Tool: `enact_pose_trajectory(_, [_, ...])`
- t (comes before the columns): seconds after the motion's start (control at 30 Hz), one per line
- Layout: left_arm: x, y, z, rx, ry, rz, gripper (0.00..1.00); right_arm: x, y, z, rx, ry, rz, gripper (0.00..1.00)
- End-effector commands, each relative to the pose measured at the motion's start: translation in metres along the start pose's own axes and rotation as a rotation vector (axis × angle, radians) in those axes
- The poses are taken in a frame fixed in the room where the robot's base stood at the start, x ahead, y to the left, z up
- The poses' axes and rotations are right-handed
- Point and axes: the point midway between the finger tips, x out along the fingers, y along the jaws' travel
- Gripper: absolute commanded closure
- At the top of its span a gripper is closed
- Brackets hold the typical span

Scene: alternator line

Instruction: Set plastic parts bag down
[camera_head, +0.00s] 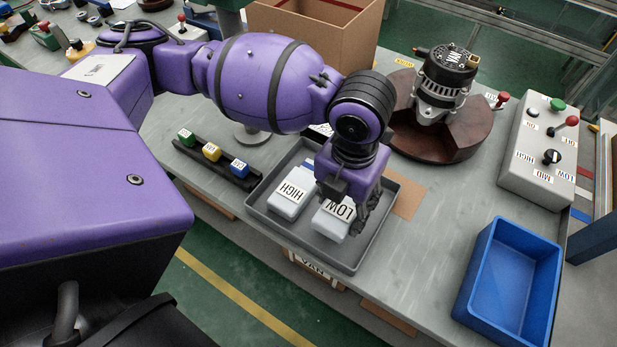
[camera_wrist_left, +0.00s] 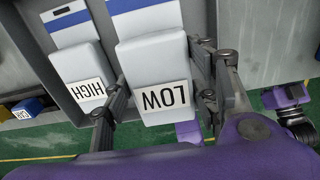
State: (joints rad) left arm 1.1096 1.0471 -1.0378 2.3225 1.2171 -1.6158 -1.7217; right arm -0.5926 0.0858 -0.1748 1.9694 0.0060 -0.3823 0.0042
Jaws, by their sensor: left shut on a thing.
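The plastic parts bag marked LOW (camera_head: 331,222) is white and block-like, over the right half of a grey tray (camera_head: 262,214). My left gripper (camera_head: 352,205) points down from above and is shut on it. In the left wrist view the bag (camera_wrist_left: 150,60) sits between both fingers of the gripper (camera_wrist_left: 160,78), its LOW label facing the camera. A similar white bag marked HIGH (camera_head: 288,199) lies beside it in the tray; it also shows in the left wrist view (camera_wrist_left: 80,70). I cannot tell whether the LOW bag touches the tray floor.
An alternator (camera_head: 443,85) stands on a round dark-red base (camera_head: 425,140) behind the tray. A control box (camera_head: 545,150) and a blue bin (camera_head: 510,285) are at the right. A black rack (camera_head: 215,165) holds coloured blocks at left. A cardboard box (camera_head: 315,35) stands behind.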

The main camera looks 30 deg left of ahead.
Motion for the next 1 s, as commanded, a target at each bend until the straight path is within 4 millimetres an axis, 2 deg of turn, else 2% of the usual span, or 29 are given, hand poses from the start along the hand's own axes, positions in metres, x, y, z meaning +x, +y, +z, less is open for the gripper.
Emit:
enact_pose_trajectory(0.17, [0.010,-0.008,0.003,0.001,0.000,-0.001,0.81,0.001,-0.001,0.002,0.003,-0.003,0.001,0.60])
enact_pose_trajectory(0.3, [0.033,-0.009,0.003,-0.001,0.004,0.002,0.81,0.002,-0.001,0.007,0.005,-0.009,0.002,0.60])
enact_pose_trajectory(0.4, [0.043,-0.009,0.004,0.001,0.001,0.001,0.81,0.003,0.000,0.007,0.004,-0.009,0.003,0.60])
enact_pose_trajectory(0.77, [0.045,-0.009,0.004,0.001,-0.003,0.001,0.81,0.003,0.001,0.006,0.002,-0.007,0.004,0.60])
enact_pose_trajectory(0.8, [0.044,-0.009,0.005,0.001,-0.004,0.001,0.41,0.003,0.001,0.006,0.001,-0.007,0.004,0.60])
enact_pose_trajectory(0.9, [0.044,-0.009,0.005,0.001,-0.004,0.001,0.28,0.003,0.002,0.006,-0.001,-0.007,0.004,0.60])
enact_pose_trajectory(1.0, [0.044,-0.009,0.005,0.001,-0.004,0.001,0.27,0.003,0.003,0.006,-0.004,-0.007,0.003,0.60])
